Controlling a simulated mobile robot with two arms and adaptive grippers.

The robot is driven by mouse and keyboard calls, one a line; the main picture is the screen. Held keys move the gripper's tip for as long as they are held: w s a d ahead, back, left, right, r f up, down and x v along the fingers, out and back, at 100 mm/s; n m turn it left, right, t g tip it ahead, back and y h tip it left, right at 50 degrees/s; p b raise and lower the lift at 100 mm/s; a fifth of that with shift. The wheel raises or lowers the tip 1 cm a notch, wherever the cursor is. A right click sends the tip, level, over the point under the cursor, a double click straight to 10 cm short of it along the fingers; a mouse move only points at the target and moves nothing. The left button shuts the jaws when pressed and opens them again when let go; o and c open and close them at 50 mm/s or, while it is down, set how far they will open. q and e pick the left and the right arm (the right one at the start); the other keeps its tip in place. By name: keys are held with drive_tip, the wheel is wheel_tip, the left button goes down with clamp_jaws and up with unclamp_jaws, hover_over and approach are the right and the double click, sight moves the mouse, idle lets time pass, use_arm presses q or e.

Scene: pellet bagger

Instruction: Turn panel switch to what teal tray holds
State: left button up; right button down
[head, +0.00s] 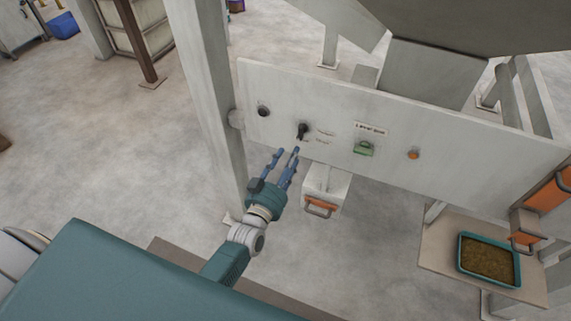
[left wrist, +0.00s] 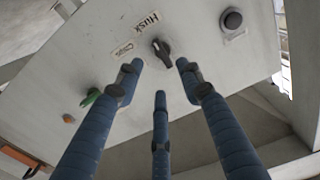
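A black panel switch (head: 302,130) sits on the white panel (head: 460,145), with two small labels to its right in the head view. In the left wrist view the switch (left wrist: 161,49) has a label reading HUSK (left wrist: 147,22) and a second label (left wrist: 123,49) too small to read surely. I cannot tell which label its knob points at. The teal tray (head: 459,262) at the lower right holds brownish-yellow loose material. My left gripper (head: 288,152) is open and empty, its three fingers spread just short of the switch, apparently not touching. My right gripper is out of view.
The panel also carries a black button (head: 263,111), a green lever (head: 363,149) under a label, and an orange lamp (head: 413,155). A white box with an orange handle (head: 320,207) sits below the panel. A grey post (head: 205,90) stands at its left.

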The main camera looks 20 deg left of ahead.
use_arm(q)
drive_tip(key=shift+s, duration=1.3)
drive_tip(key=s+f+g+b, duration=0.1)
drive_tip(key=s+f+g, duration=0.2)
drive_tip(key=s+f, duration=0.55)
drive_tip(key=s+d+f+m+g+b, duration=0.1)
drive_tip(key=s+f+g, duration=0.2)
drive_tip(key=f, duration=1.1)
drive_tip(key=s+f+g+b, duration=0.15)
drive_tip(key=s+f, duration=0.35)
drive_tip(key=f, duration=0.6)
drive_tip(key=s+a+f+g, duration=0.1)
drive_tip(key=s+f+g, duration=0.2)
drive_tip(key=s+f, duration=0.3)
drive_tip(key=s+a+f+g+b, duration=0.1)
drive_tip(key=s+f, duration=0.5)
drive_tip(key=s, duration=0.9)
drive_tip(key=s+a+f+g+b, duration=0.1)
drive_tip(key=s+f+g, duration=0.4)
drive_tip(key=s, duration=0.6)
drive_tip(key=shift+a+f+m+y, duration=0.3)
drive_tip(key=shift+a+f+m, duration=0.15)
drive_tip(key=shift+a, duration=0.45)
drive_tip(key=shift+w+g, duration=0.1)
drive_tip(key=shift+g, duration=0.15)
